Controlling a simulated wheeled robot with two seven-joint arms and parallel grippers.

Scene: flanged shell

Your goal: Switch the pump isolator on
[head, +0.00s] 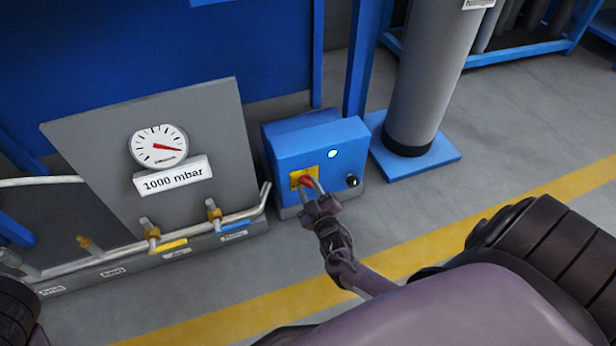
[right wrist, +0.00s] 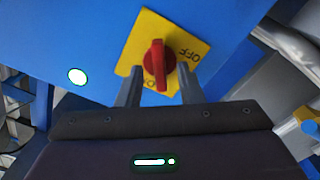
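The pump isolator is a red rotary handle (head: 306,180) on a yellow plate on the front of a blue box (head: 285,137). In the right wrist view the red handle (right wrist: 158,66) stands upright in the picture on the yellow plate (right wrist: 135,52). OFF is printed at the plate's upper right, and lettering that looks like ON lies near the handle's lower end. Which mark the handle points to is unclear. My right gripper (head: 312,186) is open at the plate. Its fingers (right wrist: 160,78) lie either side of the handle, with gaps showing. My left gripper is out of view.
A white lamp (head: 332,154) glows on the box, beside a black knob (head: 352,181). Left stands a grey panel with a gauge (head: 159,146) labelled 1000 mbar, above pipes with valves (head: 213,209). A grey cylinder (head: 428,75) on a blue base stands right. The floor in front is clear.

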